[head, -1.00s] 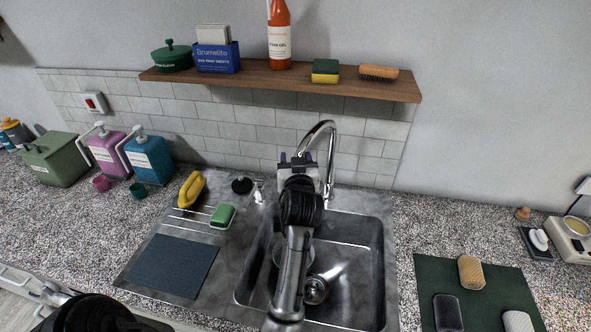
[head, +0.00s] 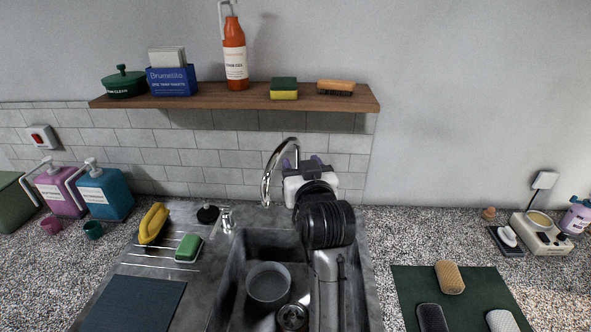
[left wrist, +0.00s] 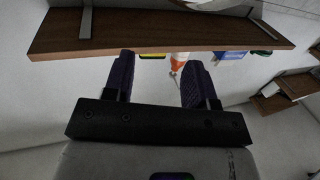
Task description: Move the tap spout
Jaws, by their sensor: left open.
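The chrome tap spout (head: 268,172) rises behind the sink and arches over to the right in the head view. Its outlet end comes down beside the left finger of my left gripper (head: 305,163); I cannot tell whether they touch. The gripper's purple fingers are apart, and its arm reaches up over the sink from the front. In the left wrist view, the left gripper (left wrist: 158,72) is open with nothing visible between the fingers, and I cannot make out the spout there. My right gripper is out of view.
The wooden shelf (head: 240,97) with an orange bottle (head: 235,55) is above the tap. The sink (head: 238,285) holds a grey bowl (head: 268,285). A small tap lever (head: 226,218) stands left of the spout. A green mat (head: 405,290) lies right.

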